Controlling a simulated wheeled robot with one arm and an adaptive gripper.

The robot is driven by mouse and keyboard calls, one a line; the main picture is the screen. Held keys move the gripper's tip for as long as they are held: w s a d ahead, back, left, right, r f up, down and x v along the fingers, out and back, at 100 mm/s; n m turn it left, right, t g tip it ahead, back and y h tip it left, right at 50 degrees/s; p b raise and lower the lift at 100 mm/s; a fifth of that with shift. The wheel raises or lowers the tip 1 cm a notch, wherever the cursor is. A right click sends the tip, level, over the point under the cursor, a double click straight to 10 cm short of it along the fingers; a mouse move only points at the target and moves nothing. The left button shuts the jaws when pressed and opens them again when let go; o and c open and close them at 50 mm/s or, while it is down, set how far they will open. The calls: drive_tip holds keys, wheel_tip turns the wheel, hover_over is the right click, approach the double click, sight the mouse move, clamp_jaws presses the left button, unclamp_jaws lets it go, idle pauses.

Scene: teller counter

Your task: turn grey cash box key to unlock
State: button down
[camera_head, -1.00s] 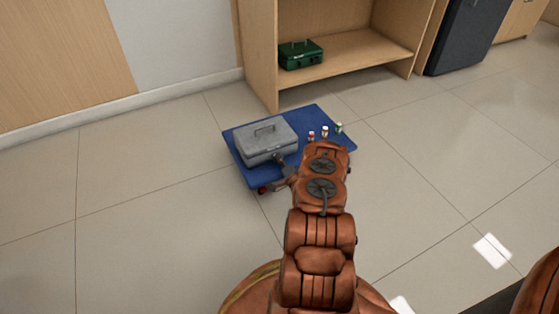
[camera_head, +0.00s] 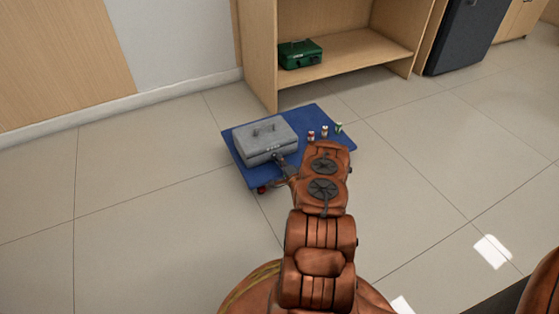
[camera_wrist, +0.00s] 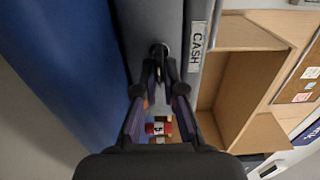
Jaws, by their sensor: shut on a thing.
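The grey cash box (camera_head: 265,140) sits closed on a blue platform (camera_head: 335,153), its carrying handle on top. In the wrist view, its grey front (camera_wrist: 143,22) fills the upper middle, with a "CASH" label (camera_wrist: 197,43) beside a round lock (camera_wrist: 158,48). My gripper (camera_wrist: 164,68) is at this lock, its fingertips brought together on the key. The key itself is mostly hidden between the dark fingertips, so I cannot tell how far it is turned. In the head view, my gripper (camera_head: 281,162) reaches the box's near front side.
Several small banded rolls (camera_head: 324,131) stand on the platform right of the box; a red-and-white one (camera_wrist: 158,128) shows between my fingers. A green cash box (camera_head: 301,54) sits in the wooden shelf (camera_head: 350,72) behind.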

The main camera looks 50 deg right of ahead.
drive_tip(key=shift+d, duration=0.1)
drive_tip(key=c, duration=1.3)
unclamp_jaws()
drive_tip(key=v, duration=1.2)
drive_tip(key=shift+w, duration=0.1)
